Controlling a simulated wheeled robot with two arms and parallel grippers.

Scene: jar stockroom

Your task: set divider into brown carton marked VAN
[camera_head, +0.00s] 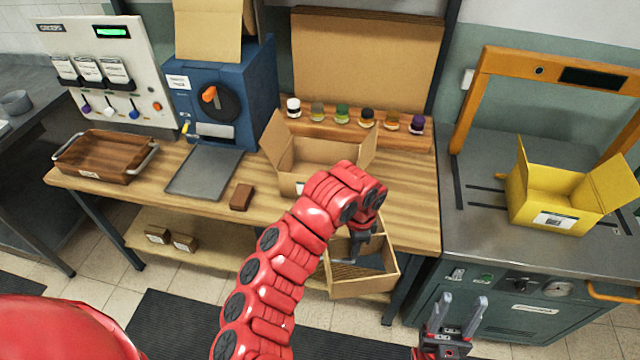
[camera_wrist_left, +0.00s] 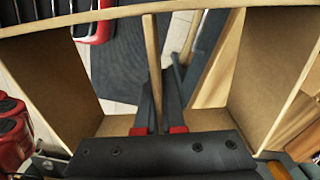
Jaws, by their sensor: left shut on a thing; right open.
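An open brown carton (camera_head: 290,157) stands on the wooden bench with its flaps spread. Its front label (camera_head: 300,188) is partly behind my red left arm and too small to read. My left gripper (camera_head: 352,255) is shut on the divider (camera_head: 364,286), a light wooden frame with open cells. It hangs before the bench's front edge, right of and nearer than the carton. In the left wrist view the fingers (camera_wrist_left: 160,95) grip a thin middle wall of the divider (camera_wrist_left: 45,65), and the floor shows through it. My right gripper (camera_head: 460,302) is open and empty at the bottom right.
A yellow carton (camera_head: 545,203) with a label sits on the grey machine at right. Several small jars (camera_head: 342,113) line a rack behind the brown carton. A brown block (camera_head: 241,197), a grey plate (camera_head: 204,172) and a wooden tray (camera_head: 101,158) lie to its left.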

